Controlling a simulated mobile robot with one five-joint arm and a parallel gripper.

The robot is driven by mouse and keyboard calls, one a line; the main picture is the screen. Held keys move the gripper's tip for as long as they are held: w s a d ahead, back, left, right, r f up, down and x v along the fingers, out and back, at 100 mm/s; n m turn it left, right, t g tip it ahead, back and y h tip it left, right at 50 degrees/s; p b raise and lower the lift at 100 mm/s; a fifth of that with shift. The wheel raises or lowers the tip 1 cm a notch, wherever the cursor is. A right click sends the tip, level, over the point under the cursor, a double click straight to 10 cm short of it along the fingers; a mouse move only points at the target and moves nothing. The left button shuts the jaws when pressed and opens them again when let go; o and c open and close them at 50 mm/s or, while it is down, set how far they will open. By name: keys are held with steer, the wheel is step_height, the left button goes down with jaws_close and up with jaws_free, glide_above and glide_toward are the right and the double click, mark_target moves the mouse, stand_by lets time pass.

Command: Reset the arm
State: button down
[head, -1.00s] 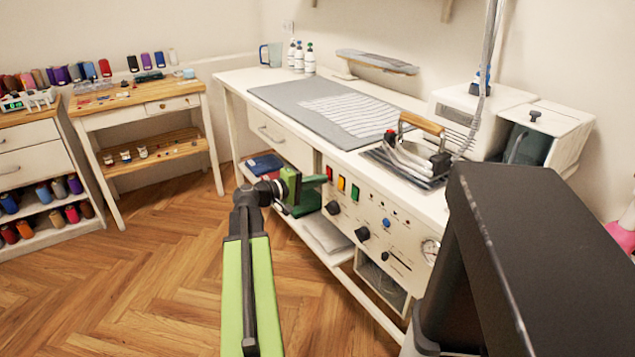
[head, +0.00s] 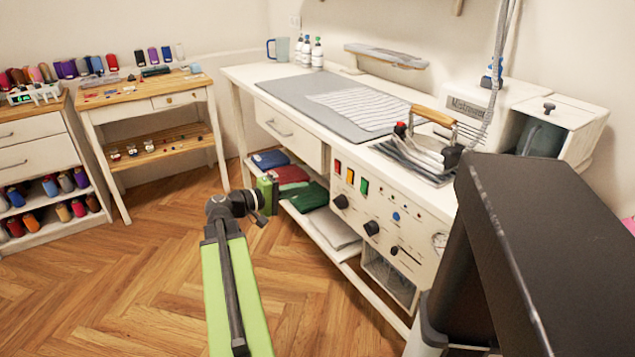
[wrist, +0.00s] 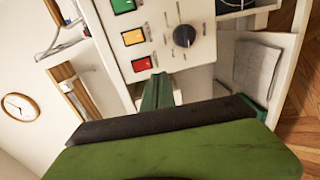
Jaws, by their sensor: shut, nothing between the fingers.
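My arm (head: 235,285) reaches out from the bottom of the head view, with a light green link and a dark wrist joint. My gripper (head: 267,193) shows as a small green block beyond that joint, in front of the shelf under the white workbench. Its fingers cannot be made out in the head view. In the wrist view the dark green fingers (wrist: 158,92) are together and empty, pointing toward the control panel (wrist: 165,35) with its green, yellow and red switches. The wide green and black body of the gripper fills the bottom of that view.
The workbench (head: 240,74) carries a grey mat, an iron (head: 428,150) and a white steam unit (head: 480,105). Folded cloths (head: 290,174) lie on its lower shelf. A wooden side table (head: 130,98) and a thread drawer unit stand left. Wooden floor (head: 150,240) is free between.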

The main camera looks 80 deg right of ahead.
steer(key=shift+w+a+f, duration=0.15)
steer(key=shift+w+a, duration=0.5)
steer(key=shift+w, duration=0.05)
steer(key=shift+w+a+f, duration=0.1)
steer(key=shift+w+a, duration=0.5)
steer(key=shift+w, duration=0.05)
